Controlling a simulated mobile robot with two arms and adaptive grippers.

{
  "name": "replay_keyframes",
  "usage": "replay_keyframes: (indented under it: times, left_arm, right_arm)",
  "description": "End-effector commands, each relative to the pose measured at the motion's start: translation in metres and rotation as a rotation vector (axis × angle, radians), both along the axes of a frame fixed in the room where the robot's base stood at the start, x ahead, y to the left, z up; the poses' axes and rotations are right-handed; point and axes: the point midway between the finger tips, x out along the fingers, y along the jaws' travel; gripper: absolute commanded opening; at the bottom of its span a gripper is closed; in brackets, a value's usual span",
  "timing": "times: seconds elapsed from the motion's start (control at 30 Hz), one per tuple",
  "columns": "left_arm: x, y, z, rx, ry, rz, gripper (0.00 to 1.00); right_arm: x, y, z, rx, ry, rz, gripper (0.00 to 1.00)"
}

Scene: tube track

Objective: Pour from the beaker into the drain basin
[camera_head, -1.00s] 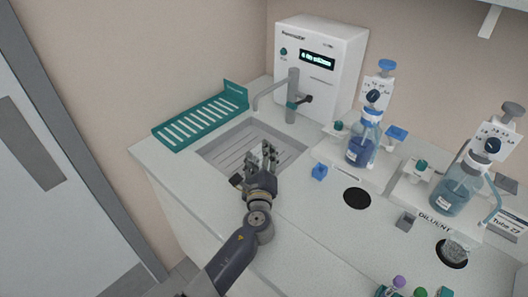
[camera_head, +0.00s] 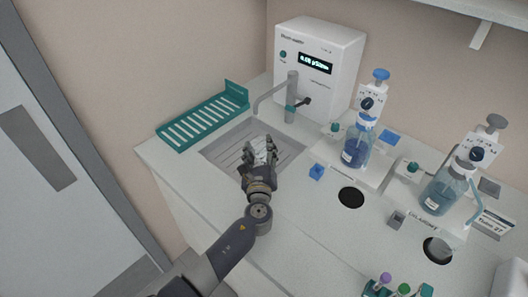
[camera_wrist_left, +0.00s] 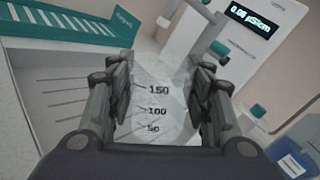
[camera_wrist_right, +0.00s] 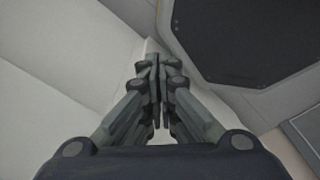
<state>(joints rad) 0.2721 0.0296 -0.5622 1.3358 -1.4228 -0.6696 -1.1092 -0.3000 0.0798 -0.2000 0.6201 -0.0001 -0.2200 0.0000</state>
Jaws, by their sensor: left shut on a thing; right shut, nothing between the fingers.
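My left gripper (camera_head: 262,150) is shut on the clear beaker (camera_head: 260,156), over the near part of the grey drain basin (camera_head: 225,150). In the left wrist view the beaker (camera_wrist_left: 158,104) sits between the two fingers, with the marks 150, 100 and 50 facing me. The basin's grooved floor (camera_wrist_left: 65,92) shows to its left. I cannot tell how far the beaker tilts or whether liquid is in it. My right gripper (camera_wrist_right: 157,92) is shut and empty in the right wrist view; the head view does not show it.
A tap (camera_head: 291,98) stands behind the basin. A teal rack (camera_head: 203,122) lies left of it, and a white meter (camera_head: 320,60) stands behind. A blue block (camera_head: 317,172) and bottle stations with a blue bottle (camera_head: 357,148) and another bottle (camera_head: 445,187) are to the right.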

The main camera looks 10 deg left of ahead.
Motion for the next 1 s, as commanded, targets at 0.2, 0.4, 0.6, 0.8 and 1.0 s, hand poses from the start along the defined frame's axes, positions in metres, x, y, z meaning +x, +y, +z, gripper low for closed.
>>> replay_keyframes:
  times: [0.2, 0.4, 0.6, 0.8, 1.0]
  left_arm:
    - [0.000, 0.000, 0.000, 0.001, -0.001, 0.000, 0.29]
    - [0.002, -0.013, 0.006, 0.159, 0.020, -0.001, 0.29]
    - [0.004, -0.028, 0.003, 0.390, 0.049, -0.002, 0.29]
    - [0.004, -0.030, 0.000, 0.435, 0.056, 0.000, 0.29]
    - [0.002, -0.028, -0.002, 0.433, 0.057, 0.000, 0.29]
  right_arm:
    - [0.000, 0.000, 0.000, 0.000, 0.000, 0.000, 0.00]
    - [0.000, 0.000, 0.015, 0.000, 0.000, 0.000, 0.00]
    - [0.000, 0.000, 0.027, 0.000, 0.000, 0.000, 0.00]
    - [0.000, 0.000, 0.027, 0.000, 0.000, 0.000, 0.00]
    - [0.000, 0.000, 0.026, 0.000, 0.000, 0.000, 0.00]
